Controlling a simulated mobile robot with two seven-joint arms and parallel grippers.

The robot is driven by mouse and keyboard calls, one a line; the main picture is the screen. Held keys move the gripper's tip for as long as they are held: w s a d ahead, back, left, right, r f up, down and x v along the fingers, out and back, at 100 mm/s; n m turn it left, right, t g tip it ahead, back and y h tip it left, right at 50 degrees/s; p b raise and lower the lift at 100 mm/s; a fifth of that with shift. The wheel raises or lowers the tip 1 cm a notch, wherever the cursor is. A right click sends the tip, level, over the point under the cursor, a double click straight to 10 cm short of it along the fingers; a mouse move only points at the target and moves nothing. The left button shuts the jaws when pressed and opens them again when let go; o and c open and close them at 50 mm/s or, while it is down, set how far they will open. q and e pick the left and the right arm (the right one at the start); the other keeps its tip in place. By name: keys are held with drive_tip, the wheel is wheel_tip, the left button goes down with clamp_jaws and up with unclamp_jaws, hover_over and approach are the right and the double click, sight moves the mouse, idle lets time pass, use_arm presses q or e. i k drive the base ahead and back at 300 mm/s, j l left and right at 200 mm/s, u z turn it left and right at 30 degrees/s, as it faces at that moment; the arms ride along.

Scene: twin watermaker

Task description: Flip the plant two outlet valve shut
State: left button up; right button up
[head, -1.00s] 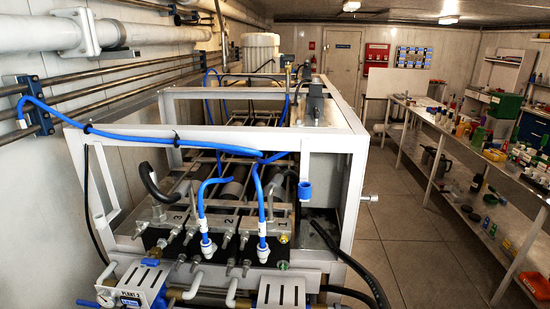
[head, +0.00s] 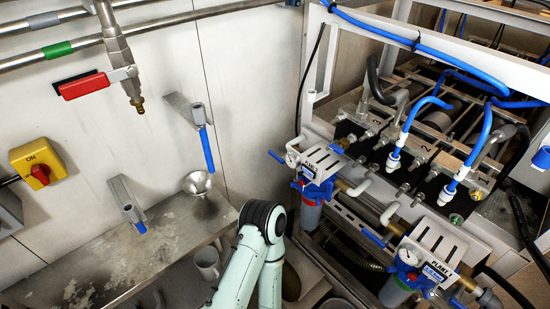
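The plant two unit (head: 322,160) is a white slotted panel with a round gauge (head: 292,160) and a blue-and-clear filter housing (head: 311,205) below. Its label is too small to read now; it read PLANT 2 earlier. A blue lever handle (head: 277,156) sticks out left of the gauge, tilted slightly down to the right. I cannot tell from its angle whether that valve is open or shut. A pale arm of mine with a black joint rises from the bottom middle, below and left of the unit. Neither gripper is in view.
A similar unit marked PLANT 1 (head: 430,262) stands at right with its own blue lever (head: 373,237). A red-handled valve (head: 95,84) and yellow switch box (head: 38,163) are on the left wall. A metal counter (head: 140,255) with a funnel (head: 198,183) lies below.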

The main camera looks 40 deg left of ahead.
sight(282, 160)
drive_tip(key=u, duration=0.45)
drive_tip(key=k+j+u, duration=0.1)
drive_tip(key=u, duration=0.35)
drive_tip(key=j+u, duration=0.1)
drive_tip(key=u, duration=0.3)
drive_tip(key=j+u, duration=0.1)
drive_tip(key=u, duration=0.35)
drive_tip(key=k+j+u, duration=0.1)
drive_tip(key=u, duration=0.35)
